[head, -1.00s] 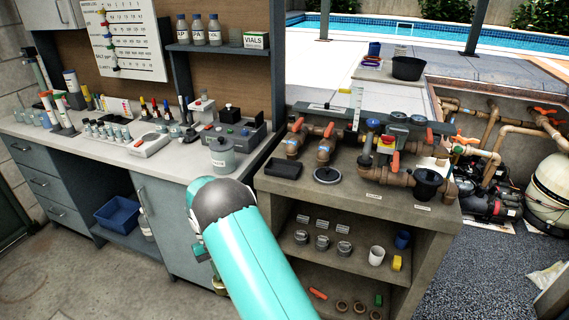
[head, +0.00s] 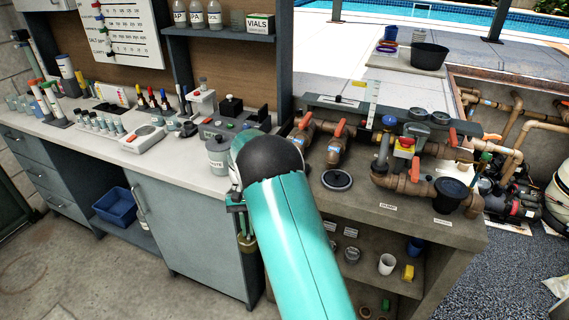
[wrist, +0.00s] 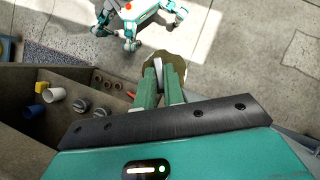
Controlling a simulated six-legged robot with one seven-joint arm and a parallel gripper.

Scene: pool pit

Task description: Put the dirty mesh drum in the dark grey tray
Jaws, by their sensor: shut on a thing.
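My gripper (wrist: 160,82) is shut on a round olive-brown thing, which looks like the dirty mesh drum (wrist: 178,60), in the wrist view. The fingers hide part of it, and its mesh is too small to make out. In the head view the drum (head: 247,243) hangs below my gripper (head: 238,208), in front of the gap between the cabinet and the concrete bench. My arm covers much of that area. I cannot make out a dark grey tray for certain in either view.
The concrete bench (head: 400,222) at right carries pipes, valves and a black round lid (head: 336,180). Its shelf holds a white cup (head: 387,264) and a yellow block (head: 407,272). The lab counter at left is crowded. A blue bin (head: 115,206) sits below it.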

